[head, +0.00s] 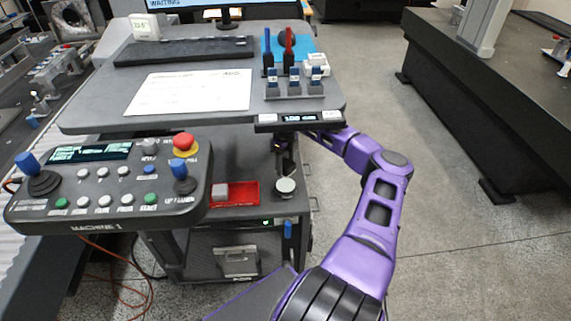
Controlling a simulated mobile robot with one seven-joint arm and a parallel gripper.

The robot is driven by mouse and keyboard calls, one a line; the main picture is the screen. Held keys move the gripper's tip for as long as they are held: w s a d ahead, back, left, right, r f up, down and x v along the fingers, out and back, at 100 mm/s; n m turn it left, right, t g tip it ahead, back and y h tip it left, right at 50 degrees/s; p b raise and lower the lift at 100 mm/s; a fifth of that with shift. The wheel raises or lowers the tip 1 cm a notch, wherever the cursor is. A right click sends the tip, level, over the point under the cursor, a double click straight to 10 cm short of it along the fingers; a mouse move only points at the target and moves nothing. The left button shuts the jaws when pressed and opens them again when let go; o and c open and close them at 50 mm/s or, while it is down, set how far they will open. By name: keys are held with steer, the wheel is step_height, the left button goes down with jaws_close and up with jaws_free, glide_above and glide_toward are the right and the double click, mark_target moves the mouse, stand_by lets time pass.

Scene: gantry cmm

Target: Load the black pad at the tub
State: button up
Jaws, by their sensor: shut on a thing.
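My gripper (284,150) points down over the lower shelf of the grey cart, beneath a black bar with a lit readout. It is shut on a small dark thing (284,168), which fits the black pad, though the bar and gripper hide much of it. A small round tub (286,186) with a dark side and pale top stands on the shelf directly below. I cannot tell whether the pad touches the tub.
A red tray (248,193) with a grey block lies left of the tub. The cart top (90,110) above holds a keyboard, a paper sheet and a rack with blue and red handled tools. A control panel (110,180) stands at left. The floor at right is clear.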

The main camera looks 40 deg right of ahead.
mark_target(286, 185)
steer(key=shift+f, duration=2.95)
steer(key=shift+f, duration=0.55)
stand_by(0.3)
steer(key=shift+a+r, duration=0.1)
steer(key=shift+r, duration=3.45)
